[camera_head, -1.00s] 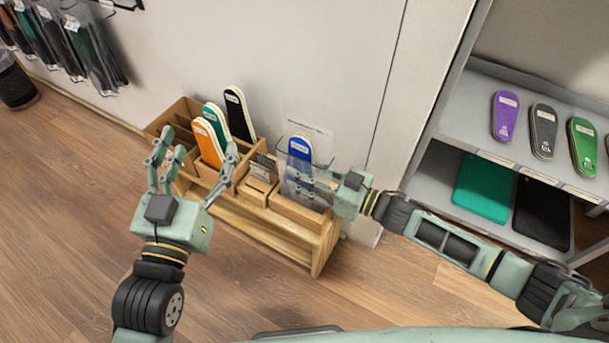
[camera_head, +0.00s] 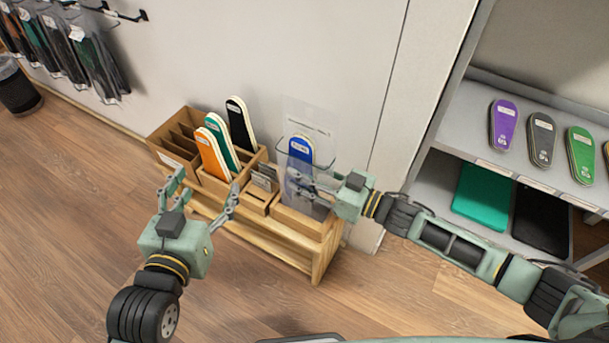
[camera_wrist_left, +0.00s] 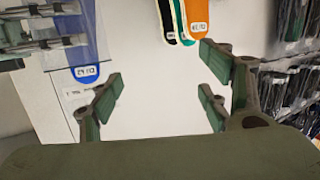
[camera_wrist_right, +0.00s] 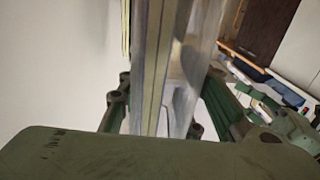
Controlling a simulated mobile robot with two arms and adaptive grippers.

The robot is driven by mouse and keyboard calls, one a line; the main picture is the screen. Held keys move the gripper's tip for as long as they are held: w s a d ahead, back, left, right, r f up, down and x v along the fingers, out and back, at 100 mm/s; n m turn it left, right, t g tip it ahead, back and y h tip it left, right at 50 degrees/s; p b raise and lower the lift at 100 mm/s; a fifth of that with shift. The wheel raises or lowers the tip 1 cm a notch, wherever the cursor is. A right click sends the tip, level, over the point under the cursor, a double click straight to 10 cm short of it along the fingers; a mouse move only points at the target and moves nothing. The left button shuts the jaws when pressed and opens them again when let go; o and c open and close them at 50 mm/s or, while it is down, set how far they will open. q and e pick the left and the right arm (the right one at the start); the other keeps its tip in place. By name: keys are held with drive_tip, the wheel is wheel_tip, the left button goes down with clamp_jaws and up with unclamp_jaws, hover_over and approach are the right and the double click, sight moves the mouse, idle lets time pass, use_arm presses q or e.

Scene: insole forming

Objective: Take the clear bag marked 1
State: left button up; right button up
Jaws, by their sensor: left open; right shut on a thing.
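A clear bag (camera_head: 321,112) with a pale printed panel stands upright at the right end of the wooden stand. A blue insole (camera_head: 301,150) with a white label shows through it and appears to be inside. My right gripper (camera_head: 305,183) is shut on the bag and the insole from the right; the insole's layered edge (camera_wrist_right: 153,70) lies between its fingers in the right wrist view. My left gripper (camera_head: 203,188) is open and empty in front of the stand's left part. I cannot read a number 1 on any bag.
The wooden stand (camera_head: 290,250) holds orange (camera_head: 211,155), green (camera_head: 222,140) and black (camera_head: 240,125) insoles and small card boxes (camera_head: 256,198). Several bags (camera_head: 95,55) hang on the left wall. A shelf (camera_head: 470,125) with insoles stands at right. The floor in front is clear.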

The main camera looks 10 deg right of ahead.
sight(313, 157)
wheel_tip(313, 157, up, 3)
drive_tip(key=shift+r+p, duration=0.15)
drive_tip(key=shift+p, duration=0.5)
wheel_tip(313, 157, up, 3)
drive_tip(key=shift+r+p, duration=0.1)
drive_tip(key=shift+p, duration=0.45)
use_arm(q)
drive_tip(key=s+a+f+g+y, duration=0.2)
drive_tip(key=s+a+f+g, duration=0.1)
drive_tip(key=s+f+g, duration=0.4)
drive_tip(key=shift+s+a+f, duration=0.4)
drive_tip(key=shift+s+f, duration=0.6)
drive_tip(key=shift+f, duration=0.85)
use_arm(e)
drive_tip(key=shift+r, duration=0.15)
drive_tip(key=shift+r, duration=0.1)
